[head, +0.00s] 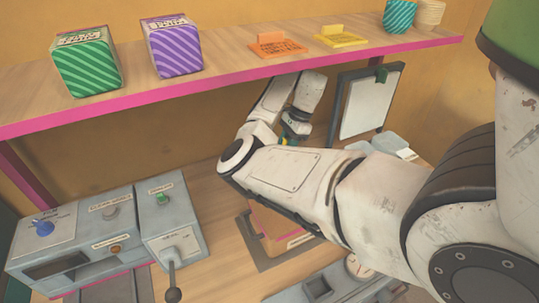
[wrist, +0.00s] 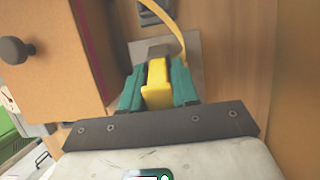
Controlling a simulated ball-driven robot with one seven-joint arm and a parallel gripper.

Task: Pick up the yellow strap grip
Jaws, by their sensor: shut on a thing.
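The yellow strap grip (wrist: 158,72) is a yellow block between the two teal fingers of my gripper (wrist: 157,84) in the wrist view. The fingers are shut on it, one on each side. A thin yellow strap (wrist: 178,32) curves up from beyond the block toward the top of the wrist view. In the head view my gripper (head: 295,130) is under the shelf, partly hidden by my own arm. Only a small spot of yellow shows beside it there.
A shelf (head: 215,72) with a pink edge runs above, bearing a green striped box (head: 86,66), a purple striped box (head: 172,48) and cards. A grey machine (head: 100,240) with a lever stands at lower left. A framed white board (head: 370,102) is right of my gripper.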

